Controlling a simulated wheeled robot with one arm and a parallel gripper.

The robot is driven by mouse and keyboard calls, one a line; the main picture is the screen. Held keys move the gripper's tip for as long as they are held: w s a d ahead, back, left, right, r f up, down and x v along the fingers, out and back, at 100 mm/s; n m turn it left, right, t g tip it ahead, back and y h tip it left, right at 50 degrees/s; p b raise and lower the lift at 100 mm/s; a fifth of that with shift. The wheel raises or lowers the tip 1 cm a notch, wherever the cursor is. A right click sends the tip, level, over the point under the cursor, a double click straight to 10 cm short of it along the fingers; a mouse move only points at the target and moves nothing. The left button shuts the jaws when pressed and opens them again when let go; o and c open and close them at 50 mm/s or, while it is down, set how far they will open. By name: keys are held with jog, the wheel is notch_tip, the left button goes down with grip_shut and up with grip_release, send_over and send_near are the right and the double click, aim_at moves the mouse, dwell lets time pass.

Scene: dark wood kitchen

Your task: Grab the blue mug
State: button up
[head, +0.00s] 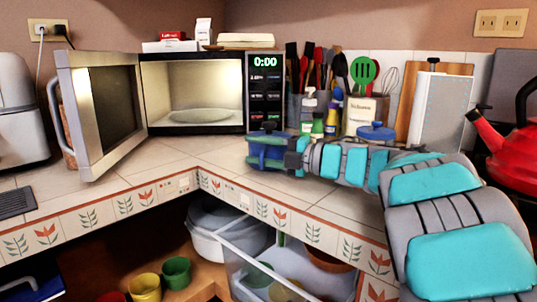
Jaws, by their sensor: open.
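My arm reaches in from the lower right, low over the tiled counter (330,207). My gripper (265,151) is at the counter's inner corner, in front of the microwave's control panel. It is open. A dark blue shape (264,138) shows at the jaws. It may be the blue mug or part of my gripper; I cannot tell which, nor whether they touch. No other clear blue mug shows.
The microwave (194,139) stands with its door (98,105) swung open to the left, a plate inside. Utensil holders (364,112), a blue-lidded container (377,132) and a red kettle (512,140) are on the right. Coloured cups (176,272) sit below.

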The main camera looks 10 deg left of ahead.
jog(key=shift+x, duration=0.8)
grip_shut()
dwell(0.8)
